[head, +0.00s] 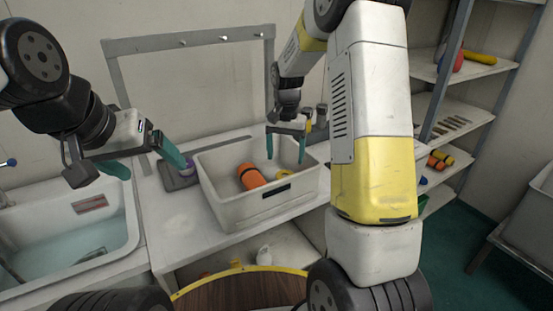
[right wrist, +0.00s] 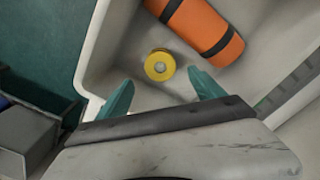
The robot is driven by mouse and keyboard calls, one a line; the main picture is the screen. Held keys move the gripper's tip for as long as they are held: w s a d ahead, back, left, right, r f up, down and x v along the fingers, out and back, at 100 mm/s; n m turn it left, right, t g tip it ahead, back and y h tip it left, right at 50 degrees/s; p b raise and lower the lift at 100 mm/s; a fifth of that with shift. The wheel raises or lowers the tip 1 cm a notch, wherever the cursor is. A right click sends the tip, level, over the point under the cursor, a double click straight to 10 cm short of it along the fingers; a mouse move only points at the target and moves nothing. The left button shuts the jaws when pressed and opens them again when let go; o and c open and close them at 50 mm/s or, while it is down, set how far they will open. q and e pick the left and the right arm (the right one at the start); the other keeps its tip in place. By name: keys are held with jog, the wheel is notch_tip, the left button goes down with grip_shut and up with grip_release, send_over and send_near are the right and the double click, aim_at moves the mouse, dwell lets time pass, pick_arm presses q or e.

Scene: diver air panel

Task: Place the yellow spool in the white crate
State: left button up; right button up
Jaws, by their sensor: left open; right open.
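The white crate (head: 235,213) stands on the counter, and its wall and floor fill much of the right wrist view (right wrist: 92,60). The yellow spool (right wrist: 159,66) shows inside the crate, one round end facing the camera, beside an orange cylinder with dark bands (right wrist: 203,27). My right gripper (head: 286,155) is over the far part of the crate, fingers pointing down. In the right wrist view its fingertips (right wrist: 163,88) are apart with nothing between them, and the spool is beyond them. My left gripper (head: 148,164) is open and empty, left of the crate above the sink side.
A sink with water (head: 80,240) is at the left. A grey frame with pegs (head: 190,42) stands behind. Shelves with bottles (head: 480,58) are at the right.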

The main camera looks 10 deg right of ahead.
jog(key=s+r+n+t+y, duration=0.1)
jog(key=s+r+n+t, duration=0.15)
jog(key=s+r, duration=0.95)
jog(key=s+a+r+n+t, duration=0.1)
jog(key=s+r+t, duration=0.1)
jog(key=s, duration=0.5)
jog(key=s+a+r+n+t+y, duration=0.1)
jog(key=s+r+n, duration=0.1)
jog(key=s, duration=0.5)
jog(key=shift+r+t, duration=0.35)
jog(key=shift+r, duration=0.55)
jog(key=shift+s, duration=0.1)
jog(key=shift+c, duration=0.2)
